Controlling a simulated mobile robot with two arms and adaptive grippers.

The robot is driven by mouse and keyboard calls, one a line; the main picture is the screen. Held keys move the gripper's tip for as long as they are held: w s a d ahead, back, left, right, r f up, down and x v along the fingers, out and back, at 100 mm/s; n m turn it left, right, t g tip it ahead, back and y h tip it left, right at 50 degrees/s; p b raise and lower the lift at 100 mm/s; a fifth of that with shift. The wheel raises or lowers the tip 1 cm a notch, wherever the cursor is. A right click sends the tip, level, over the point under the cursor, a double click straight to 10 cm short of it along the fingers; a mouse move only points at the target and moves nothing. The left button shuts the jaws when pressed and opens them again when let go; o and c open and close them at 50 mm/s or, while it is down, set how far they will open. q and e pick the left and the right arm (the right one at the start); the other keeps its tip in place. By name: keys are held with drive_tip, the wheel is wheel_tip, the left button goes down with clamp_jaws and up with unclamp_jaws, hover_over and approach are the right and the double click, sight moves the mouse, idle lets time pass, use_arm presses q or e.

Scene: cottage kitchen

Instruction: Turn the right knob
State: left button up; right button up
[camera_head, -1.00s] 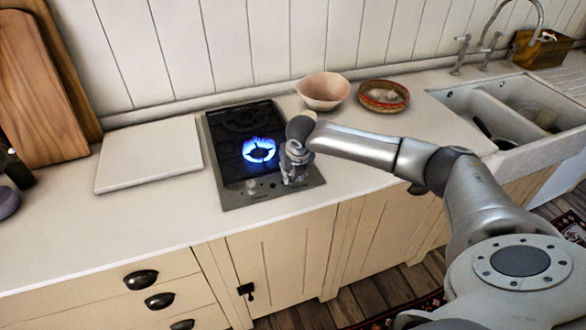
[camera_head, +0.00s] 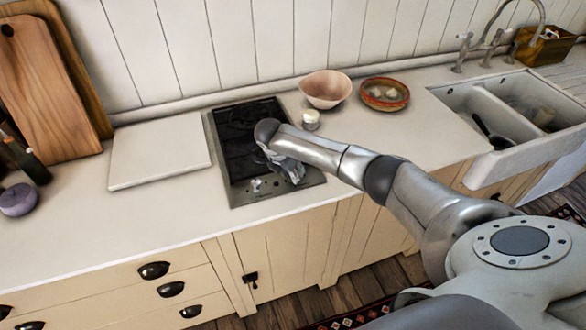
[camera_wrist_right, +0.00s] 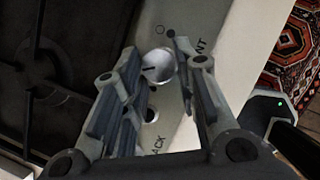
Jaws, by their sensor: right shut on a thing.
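The cooktop (camera_head: 236,199) is set into the counter, with a dark top and a metal front strip. The left knob (camera_head: 256,184) stands clear on that strip. My right gripper (camera_head: 290,174) is over the strip's right part and hides the right knob in the head view. In the right wrist view the round silver right knob (camera_wrist_right: 158,66) sits between my two fingertips, with a dark line on its face and partial lettering beside it. The gripper is shut on this knob. No flame shows on the burners. My left gripper is not in view.
A white board (camera_head: 160,153) lies left of the cooktop. A small white jar (camera_head: 310,119), a pink bowl (camera_head: 325,88) and a patterned bowl (camera_head: 385,95) stand at its back right. The sink (camera_head: 505,165) is further right. The counter's front left is clear.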

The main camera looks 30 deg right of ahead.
drive_tip(key=m+g, duration=0.1)
drive_tip(key=m, duration=0.1)
drive_tip(key=shift+w+m, duration=0.2)
drive_tip(key=shift+m, duration=0.2)
drive_tip(key=shift+w+m+g+b, duration=0.15)
drive_tip(key=shift+m+g+b, duration=0.7)
drive_tip(key=shift+m, duration=0.85)
drive_tip(key=o, duration=1)
drive_tip(key=v, duration=1.2)
